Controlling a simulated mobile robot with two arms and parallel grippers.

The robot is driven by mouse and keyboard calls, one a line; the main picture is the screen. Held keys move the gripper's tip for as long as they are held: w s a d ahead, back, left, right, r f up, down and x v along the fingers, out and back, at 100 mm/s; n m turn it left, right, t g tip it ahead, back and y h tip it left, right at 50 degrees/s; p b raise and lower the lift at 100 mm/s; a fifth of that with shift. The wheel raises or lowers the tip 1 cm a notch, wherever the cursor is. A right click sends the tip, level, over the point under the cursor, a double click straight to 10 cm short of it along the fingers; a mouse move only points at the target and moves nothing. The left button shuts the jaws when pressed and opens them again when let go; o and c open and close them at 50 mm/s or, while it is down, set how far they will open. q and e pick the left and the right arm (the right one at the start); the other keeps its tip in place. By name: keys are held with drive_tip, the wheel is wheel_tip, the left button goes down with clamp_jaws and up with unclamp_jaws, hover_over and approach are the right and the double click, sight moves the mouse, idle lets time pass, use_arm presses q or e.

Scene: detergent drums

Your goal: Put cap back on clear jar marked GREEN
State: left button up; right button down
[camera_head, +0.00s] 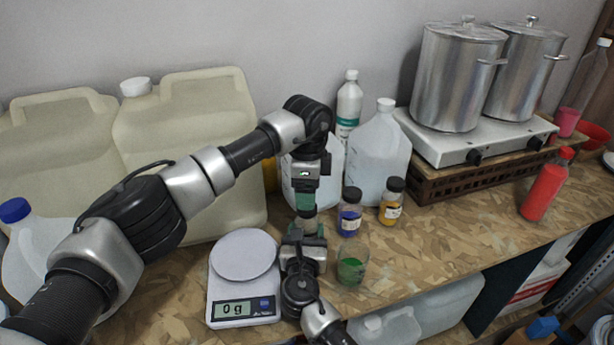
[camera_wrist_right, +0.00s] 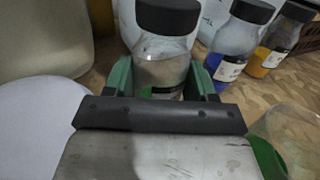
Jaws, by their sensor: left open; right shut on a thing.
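The clear jar (camera_wrist_right: 162,62) stands between my right gripper's green fingers in the right wrist view, with a black cap (camera_wrist_right: 167,16) on its mouth. The cap looks level; I cannot tell whether it is screwed tight. The jar's lower part and label are mostly hidden by the gripper. My right gripper (camera_head: 304,230) is shut on the jar, and it also shows in the right wrist view (camera_wrist_right: 163,85). My left gripper (camera_head: 305,202) is open, pointing down just above the jar in the head view, and hides most of it there.
A clear beaker with green contents (camera_head: 351,268) stands right of my right gripper. A blue jar (camera_head: 349,218) and an orange jar (camera_head: 391,207), both black-capped, stand behind it. A scale (camera_head: 243,285) reading 0 g is to the left. Large jugs (camera_head: 384,150) stand behind. The counter's right middle is clear.

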use_arm(q)
drive_tip(key=shift+f, duration=2.2)
